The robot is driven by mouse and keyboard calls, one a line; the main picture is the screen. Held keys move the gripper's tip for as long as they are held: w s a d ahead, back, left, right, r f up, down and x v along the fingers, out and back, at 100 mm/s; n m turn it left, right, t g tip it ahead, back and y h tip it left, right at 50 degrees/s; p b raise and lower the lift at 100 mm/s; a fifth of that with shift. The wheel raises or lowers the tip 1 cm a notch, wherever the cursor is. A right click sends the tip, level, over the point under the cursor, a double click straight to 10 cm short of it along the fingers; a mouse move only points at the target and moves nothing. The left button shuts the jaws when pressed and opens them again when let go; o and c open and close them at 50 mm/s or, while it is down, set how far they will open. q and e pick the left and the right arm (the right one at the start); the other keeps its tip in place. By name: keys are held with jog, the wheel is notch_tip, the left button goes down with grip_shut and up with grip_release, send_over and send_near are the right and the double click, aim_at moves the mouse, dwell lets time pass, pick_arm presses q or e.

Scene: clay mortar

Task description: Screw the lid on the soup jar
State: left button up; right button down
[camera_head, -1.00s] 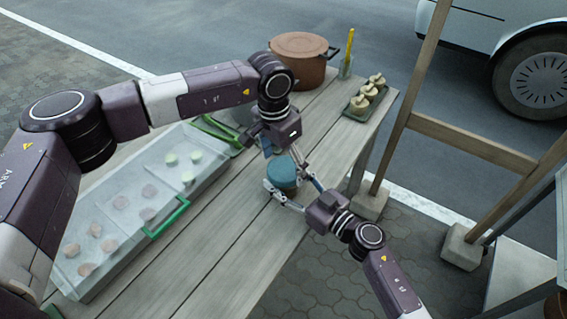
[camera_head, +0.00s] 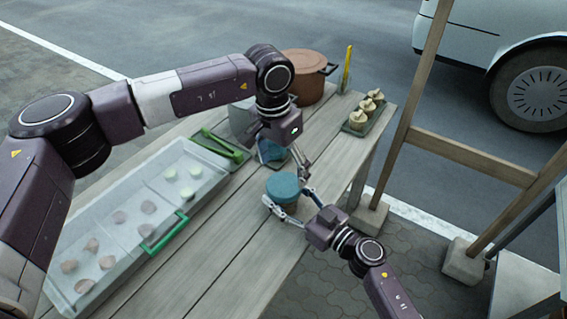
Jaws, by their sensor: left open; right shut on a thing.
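The soup jar (camera_head: 288,206) stands near the table's right edge, its brown body mostly hidden. A blue-teal lid (camera_head: 284,186) sits on top of it and looks level; how tightly it is seated cannot be told. My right gripper (camera_head: 286,201) comes in from the lower right and is shut around the jar's body below the lid. My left gripper (camera_head: 285,165) points down just behind and above the lid. Its fingers are spread and empty, with a gap to the lid.
A clear tray (camera_head: 100,230) with a green handle and round pieces fills the left of the wooden table (camera_head: 220,240). Green tongs (camera_head: 215,143), a brown pot (camera_head: 308,75), a cup with a yellow utensil (camera_head: 346,78) and a small dark tray (camera_head: 358,122) stand behind.

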pick_arm(q)
jog(key=n, duration=0.5)
jog(key=shift+r, duration=0.1)
jog(key=n, duration=0.3)
jog(key=shift+w+r, duration=0.1)
jog(key=n, duration=0.7)
jog(key=shift+d+r+n, duration=0.1)
jog(key=shift+r+n, duration=0.05)
jog(key=shift+n, duration=0.15)
jog(key=n, duration=0.6)
jog(key=shift+r+n+y, duration=0.15)
jog(key=shift+n+y, duration=0.15)
jog(key=shift+n, duration=0.1)
jog(key=n, duration=0.7)
jog(key=shift+r, duration=0.1)
jog(key=n, duration=0.5)
jog(key=shift+r+g, duration=0.15)
jog(key=shift+g, duration=0.15)
jog(key=n, duration=0.5)
jog(key=shift+r+n, duration=0.1)
jog(key=shift+n, duration=0.2)
jog(key=n, duration=1.1)
jog(key=shift+r+y, duration=0.15)
jog(key=shift+y, duration=0.15)
